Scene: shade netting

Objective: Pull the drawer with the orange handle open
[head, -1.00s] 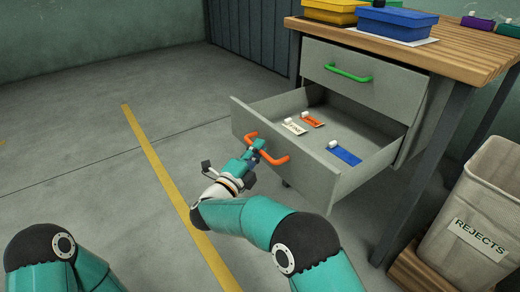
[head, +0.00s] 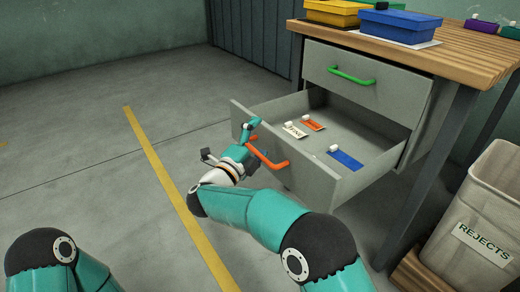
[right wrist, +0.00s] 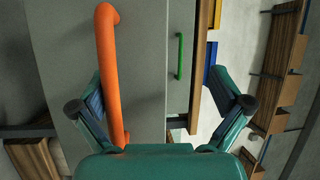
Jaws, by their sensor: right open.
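The drawer (head: 325,178) with the orange handle (head: 268,155) is the lower one and stands well out of the grey cabinet. My right gripper (head: 249,143) is open at the left part of the handle in the head view, in front of the drawer face. In the right wrist view the orange handle (right wrist: 112,70) lies between the spread fingers (right wrist: 162,105), close to the left finger. I cannot tell whether that finger touches it. My left gripper is out of view; only part of the left arm shows.
The upper drawer (head: 365,85) with a green handle (head: 351,76) is shut. Several small labelled items lie in the open drawer. Boxes stand on the wooden worktop (head: 470,50). A rejects bin (head: 485,215) stands at the right. The floor at the left is clear.

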